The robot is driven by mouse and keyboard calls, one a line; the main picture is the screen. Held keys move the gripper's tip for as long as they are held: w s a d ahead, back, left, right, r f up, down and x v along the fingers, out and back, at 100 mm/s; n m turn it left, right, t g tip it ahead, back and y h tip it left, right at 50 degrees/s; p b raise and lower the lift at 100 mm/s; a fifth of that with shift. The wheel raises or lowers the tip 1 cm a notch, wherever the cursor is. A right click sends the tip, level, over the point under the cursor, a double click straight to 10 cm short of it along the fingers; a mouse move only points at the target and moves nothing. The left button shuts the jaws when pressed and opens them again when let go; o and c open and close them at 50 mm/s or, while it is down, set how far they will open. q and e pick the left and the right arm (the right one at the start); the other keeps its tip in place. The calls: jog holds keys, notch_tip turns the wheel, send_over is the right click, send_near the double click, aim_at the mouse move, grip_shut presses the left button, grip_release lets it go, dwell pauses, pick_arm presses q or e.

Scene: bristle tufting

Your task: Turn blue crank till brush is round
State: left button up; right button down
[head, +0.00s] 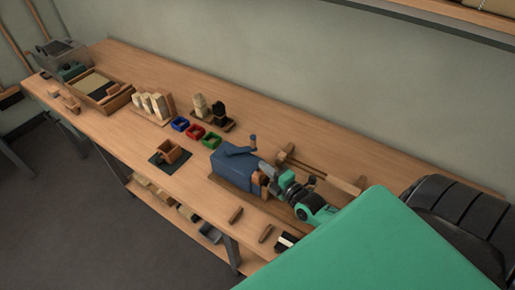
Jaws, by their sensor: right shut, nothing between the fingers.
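The blue machine (230,170) sits on a wooden base on the bench, right of the picture's middle. Its blue crank (238,149) lies across the top, with an upright knob (253,141) at its right end. A brown round-looking part (260,183) shows at the machine's right side; I cannot make out bristles or their shape. My right gripper (267,170) is shut and empty, close to the machine's right side and below the crank knob. Whether it touches the machine is unclear. My left gripper is not in view.
Blue, red and green trays (195,132) and a brown box on a dark mat (169,152) stand left of the machine. Pale bundles (155,104) stand behind. A wooden rail fixture (315,168) lies right of the machine.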

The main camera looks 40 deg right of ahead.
jog(key=w, duration=0.2)
jog(key=w+p, duration=0.1)
jog(key=w, duration=0.3)
jog(key=shift+w+d+r+p, duration=0.15)
jog(key=shift+d+p, duration=0.15)
jog(key=shift+d, duration=0.05)
jog(key=shift+w+d, duration=0.5)
jog(key=shift+w+d+f, duration=0.1)
jog(key=shift+w+f, duration=0.1)
jog(key=shift+w, duration=0.05)
jog(key=shift+d, duration=0.2)
